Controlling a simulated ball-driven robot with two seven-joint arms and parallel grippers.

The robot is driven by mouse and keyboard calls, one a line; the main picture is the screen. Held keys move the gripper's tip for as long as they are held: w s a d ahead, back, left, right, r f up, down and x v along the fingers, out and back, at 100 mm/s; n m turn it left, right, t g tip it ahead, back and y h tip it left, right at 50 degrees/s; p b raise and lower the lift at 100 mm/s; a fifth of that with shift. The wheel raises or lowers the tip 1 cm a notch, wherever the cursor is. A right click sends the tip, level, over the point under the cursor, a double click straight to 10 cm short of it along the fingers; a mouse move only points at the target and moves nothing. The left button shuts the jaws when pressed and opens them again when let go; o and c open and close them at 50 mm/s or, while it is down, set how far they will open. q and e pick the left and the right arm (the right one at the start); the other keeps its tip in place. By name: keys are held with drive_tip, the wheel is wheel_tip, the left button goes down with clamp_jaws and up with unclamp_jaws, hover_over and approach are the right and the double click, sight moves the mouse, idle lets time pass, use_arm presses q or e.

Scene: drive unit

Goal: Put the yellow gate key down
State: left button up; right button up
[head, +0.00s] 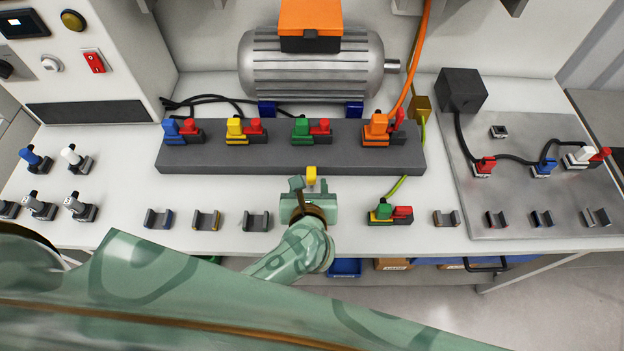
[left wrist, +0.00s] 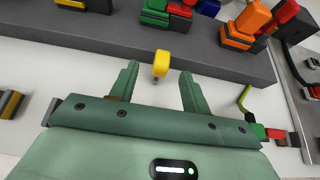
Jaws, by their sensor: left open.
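The yellow gate key (head: 311,174) is a small piece with a yellow head, on the white bench just in front of the long dark grey block. In the left wrist view the yellow head (left wrist: 161,64) sits on a short dark stem. My left gripper (head: 310,187) is open, its fingers pointing away from me toward the block. In the left wrist view the key stands between the two fingertips (left wrist: 160,74), with a gap on each side. The foot of the key is hard to make out. My right gripper is not in view.
The dark grey block (head: 215,160) carries coloured plugs close behind the key. Empty holders (head: 205,220) line the bench front to the left. A green and red plug pair (head: 391,214) stands to the right. A grey plate (head: 500,215) with cabled plugs lies farther right.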

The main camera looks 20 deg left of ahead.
sight(311, 173)
use_arm(q)
drive_tip(key=b+x, duration=0.1)
drive_tip(key=x, duration=0.3)
drive_tip(key=b+x, duration=0.1)
drive_tip(key=x, duration=0.1)
drive_tip(key=b+x, duration=0.2)
drive_tip(key=shift+w+d+f, duration=0.15)
drive_tip(key=shift+w+f, duration=0.1)
drive_tip(key=shift+f, duration=0.1)
drive_tip(key=shift+w, duration=0.4)
drive_tip(key=shift+s, duration=0.1)
drive_tip(key=shift+c, duration=0.2)
clamp_jaws()
